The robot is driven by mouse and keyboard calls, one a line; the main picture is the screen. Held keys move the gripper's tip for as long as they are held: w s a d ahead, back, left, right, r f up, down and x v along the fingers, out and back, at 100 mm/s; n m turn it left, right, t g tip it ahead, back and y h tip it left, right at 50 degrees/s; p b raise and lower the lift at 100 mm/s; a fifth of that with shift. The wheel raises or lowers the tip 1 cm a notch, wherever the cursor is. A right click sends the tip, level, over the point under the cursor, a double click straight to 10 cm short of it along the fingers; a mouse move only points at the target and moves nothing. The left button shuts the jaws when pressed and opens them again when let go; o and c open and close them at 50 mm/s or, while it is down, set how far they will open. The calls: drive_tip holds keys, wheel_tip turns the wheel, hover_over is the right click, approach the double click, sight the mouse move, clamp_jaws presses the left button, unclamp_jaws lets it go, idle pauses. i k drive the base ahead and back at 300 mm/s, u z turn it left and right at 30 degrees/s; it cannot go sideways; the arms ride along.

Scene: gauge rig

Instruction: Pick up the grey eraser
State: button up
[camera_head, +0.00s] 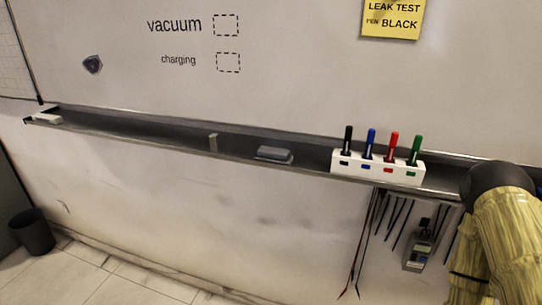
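The grey eraser (274,154) lies flat in the whiteboard's tray (225,157), near the middle of its length. It is a low grey block with a darker top. Nothing touches it from above. Part of my arm in a yellow cover (497,245) shows at the right edge. My gripper is not visible in this view.
A white holder (376,169) with black, blue, red and green pens sits in the tray right of the eraser. Cables (372,230) and a handheld meter (420,248) hang below the tray at right.

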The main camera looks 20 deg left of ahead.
sight(265, 154)
drive_tip(key=z, duration=3.2)
drive_tip(key=k, duration=2.3)
drive_tip(key=u, duration=2.55)
